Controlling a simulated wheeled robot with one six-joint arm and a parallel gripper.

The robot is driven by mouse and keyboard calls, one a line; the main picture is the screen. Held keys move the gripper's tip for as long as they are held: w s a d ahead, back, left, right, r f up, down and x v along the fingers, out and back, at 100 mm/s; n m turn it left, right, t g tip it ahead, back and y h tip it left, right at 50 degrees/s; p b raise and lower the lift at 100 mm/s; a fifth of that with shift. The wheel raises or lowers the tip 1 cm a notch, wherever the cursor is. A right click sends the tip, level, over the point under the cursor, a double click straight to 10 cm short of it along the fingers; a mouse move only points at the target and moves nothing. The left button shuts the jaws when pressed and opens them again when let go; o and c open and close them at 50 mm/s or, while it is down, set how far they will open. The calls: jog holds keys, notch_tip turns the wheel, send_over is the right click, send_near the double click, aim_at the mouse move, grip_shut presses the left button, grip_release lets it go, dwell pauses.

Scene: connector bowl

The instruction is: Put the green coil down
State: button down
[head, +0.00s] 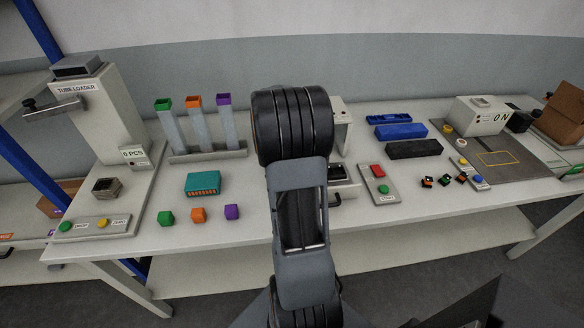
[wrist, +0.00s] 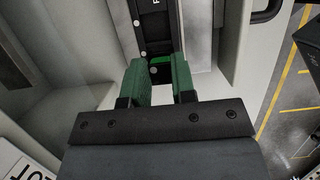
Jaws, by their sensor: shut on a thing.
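In the wrist view my gripper (wrist: 160,74) has two green-faced fingers on dark mounts, shut on what I take to be the green coil (wrist: 158,60). Pale grey walls stand on both sides of the fingers. In the head view my arm hides the gripper and the coil.
The long white table (head: 275,215) carries a tube loader (head: 105,108) at left, a tube rack (head: 207,155), a teal block (head: 203,184) and small coloured cubes. Right of my arm are a button box (head: 379,184), blue and black trays and several small dark parts (head: 444,181).

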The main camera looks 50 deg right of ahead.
jog(key=shift+w+d+f, duration=0.1)
jog(key=shift+d+f, duration=0.05)
jog(key=shift+f, duration=0.1)
notch_tip(320, 180, down, 2)
jog(key=shift+f, duration=0.65)
jog(key=c, duration=1.3)
grip_release()
jog(key=shift+f, duration=0.1)
jog(key=shift+c, duration=0.2)
jog(key=o, duration=0.3)
jog(key=shift+o, duration=0.5)
jog(key=shift+w+r, duration=0.15)
jog(key=shift+r, duration=0.45)
jog(key=v, duration=1.1)
jog(key=s+a+r+m+t+y, duration=0.1)
jog(key=s+a+m+t, duration=0.2)
jog(key=a, duration=1.1)
jog(key=s+a+r+m+t+y, duration=0.1)
jog(key=s+a+m, duration=0.4)
jog(key=a, duration=0.8)
jog(key=shift+s+a+m+t+y, duration=0.2)
jog(key=shift+a+m+t+y, duration=0.25)
jog(key=shift+m+t, duration=0.65)
